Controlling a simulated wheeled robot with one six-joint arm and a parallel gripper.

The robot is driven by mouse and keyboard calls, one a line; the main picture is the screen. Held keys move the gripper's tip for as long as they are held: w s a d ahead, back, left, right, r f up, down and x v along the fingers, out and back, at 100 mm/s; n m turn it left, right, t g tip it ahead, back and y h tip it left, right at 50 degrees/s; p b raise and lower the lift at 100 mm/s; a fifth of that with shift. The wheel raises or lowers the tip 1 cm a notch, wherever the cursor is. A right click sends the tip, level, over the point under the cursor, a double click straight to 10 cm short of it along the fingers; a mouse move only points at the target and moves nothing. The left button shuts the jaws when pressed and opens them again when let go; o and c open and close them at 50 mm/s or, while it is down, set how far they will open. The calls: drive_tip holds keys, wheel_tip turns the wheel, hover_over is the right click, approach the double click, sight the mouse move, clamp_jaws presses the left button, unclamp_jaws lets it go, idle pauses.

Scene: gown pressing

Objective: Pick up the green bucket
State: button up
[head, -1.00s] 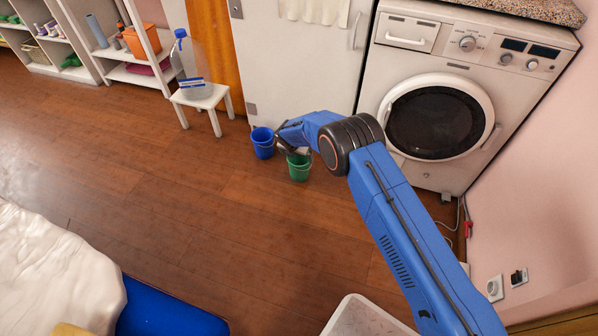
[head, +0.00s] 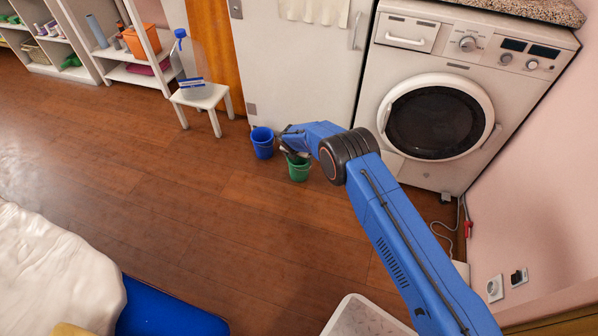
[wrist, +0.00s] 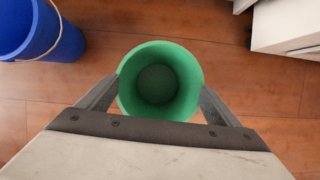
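The green bucket (head: 299,168) stands upright on the wooden floor in front of the white cabinet, partly hidden by my gripper in the head view. In the wrist view I look down into the open, empty green bucket (wrist: 158,84). My gripper (wrist: 158,90) is open, with one finger at the left side of the bucket's rim and one at the right. Whether the fingers touch the rim I cannot tell. In the head view my gripper (head: 290,148) is right over the bucket.
A blue bucket (head: 263,144) with a handle stands close on the left. A white stool (head: 204,98) holding a clear bottle (head: 188,62) is farther left. The washing machine (head: 455,100) stands behind on the right. Open floor lies in front and to the left.

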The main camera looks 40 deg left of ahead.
drive_tip(key=c, duration=0.3)
wheel_tip(320, 180, up, 10)
drive_tip(key=w+d+m+h, duration=0.1)
drive_tip(key=w+d, duration=0.2)
drive_tip(key=d, duration=0.9)
drive_tip(key=w+d+m, duration=0.1)
drive_tip(key=w+d, duration=0.3)
drive_tip(key=d, duration=0.8)
drive_tip(key=w+d+m+h, duration=0.1)
drive_tip(key=w+d+m, duration=0.15)
drive_tip(key=d, duration=0.95)
drive_tip(key=shift+n, duration=0.25)
drive_tip(key=shift+s+f+x, duration=0.1)
drive_tip(key=shift+s+x, duration=0.1)
drive_tip(key=shift+x, duration=1.45)
drive_tip(key=shift+s+f+x, duration=0.1)
drive_tip(key=shift+s+x, duration=0.15)
drive_tip(key=shift+x, duration=1.4)
drive_tip(key=shift+s+f+x, duration=0.1)
drive_tip(key=shift+s+x, duration=0.1)
drive_tip(key=shift+x, duration=1.45)
drive_tip(key=shift+f, duration=0.15)
drive_tip(key=o, duration=1.3)
drive_tip(key=shift+o, duration=0.2)
